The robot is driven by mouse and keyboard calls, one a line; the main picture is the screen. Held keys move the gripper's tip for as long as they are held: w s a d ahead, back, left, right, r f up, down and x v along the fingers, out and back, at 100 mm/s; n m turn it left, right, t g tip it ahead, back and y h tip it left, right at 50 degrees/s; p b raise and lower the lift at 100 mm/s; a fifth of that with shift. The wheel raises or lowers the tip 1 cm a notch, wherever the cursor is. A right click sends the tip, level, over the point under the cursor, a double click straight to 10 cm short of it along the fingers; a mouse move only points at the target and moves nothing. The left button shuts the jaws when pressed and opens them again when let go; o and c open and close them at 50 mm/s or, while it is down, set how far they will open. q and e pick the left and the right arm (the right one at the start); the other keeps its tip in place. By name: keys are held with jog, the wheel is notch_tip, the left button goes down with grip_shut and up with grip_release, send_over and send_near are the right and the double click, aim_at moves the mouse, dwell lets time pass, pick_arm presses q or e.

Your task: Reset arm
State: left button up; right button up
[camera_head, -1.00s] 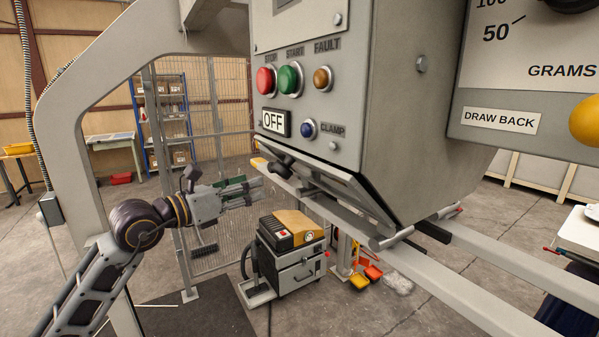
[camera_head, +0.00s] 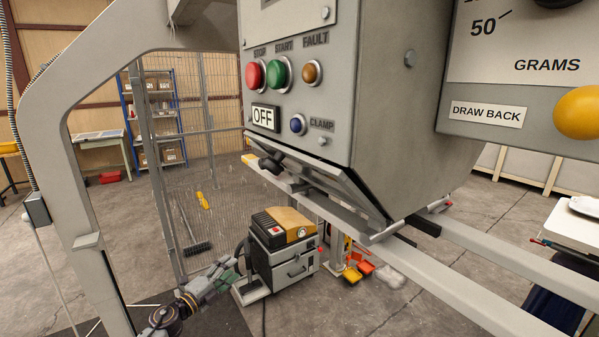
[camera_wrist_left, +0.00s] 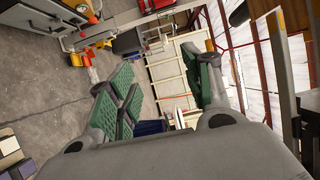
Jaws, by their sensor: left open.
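My left gripper (camera_head: 226,277) is low in the head view, left of the grey wheeled unit and well below the machine's control panel. In the left wrist view its two green-padded fingers (camera_wrist_left: 160,92) stand wide apart with nothing between them. My left arm enters at the bottom edge of the head view. My right gripper shows in neither view.
The filling machine (camera_head: 300,150) has red, green, amber and blue buttons and an OFF sign. Its rails run to the lower right. The grey wheeled unit (camera_head: 283,255) stands on the floor. A machine frame post (camera_head: 85,215) is at left. A mesh fence (camera_head: 190,170) stands behind.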

pick_arm(q)
jog(key=s+a+f+n+y, duration=0.2)
jog(key=f+n, duration=0.1)
jog(key=f, duration=0.5)
jog(key=s+a+f+n+g+y, duration=0.1)
jog(key=s+f+n, duration=0.15)
jog(key=f, duration=0.45)
jog(key=s+a+f+n+y, duration=0.1)
jog(key=a+f+n+y, duration=0.15)
jog(key=f, duration=0.55)
jog(key=s+a+f+n+g+y, duration=0.1)
jog(key=s+f+n+g, duration=0.15)
jog(key=s+f, duration=0.55)
jog(key=s+a+f+n+g+y, duration=0.1)
jog(key=s+f+n, duration=0.35)
jog(key=f, duration=0.65)
jog(key=s+d+f+n+g+y, duration=0.1)
jog(key=s+f+n+g, duration=0.15)
jog(key=s+f, duration=0.7)
jog(key=s+f+n+g+y, duration=0.1)
jog(key=s+f+g, duration=0.35)
jog(key=s, duration=0.85)
jog(key=s+d+f+n+g, duration=0.1)
jog(key=s+f, duration=0.3)
jog(key=s, duration=0.7)
jog(key=s+d+f+n+g, duration=0.2)
jog(key=s+f, duration=0.1)
jog(key=s, duration=0.9)
jog(key=shift+d+f, duration=0.2)
jog(key=shift+f, duration=0.15)
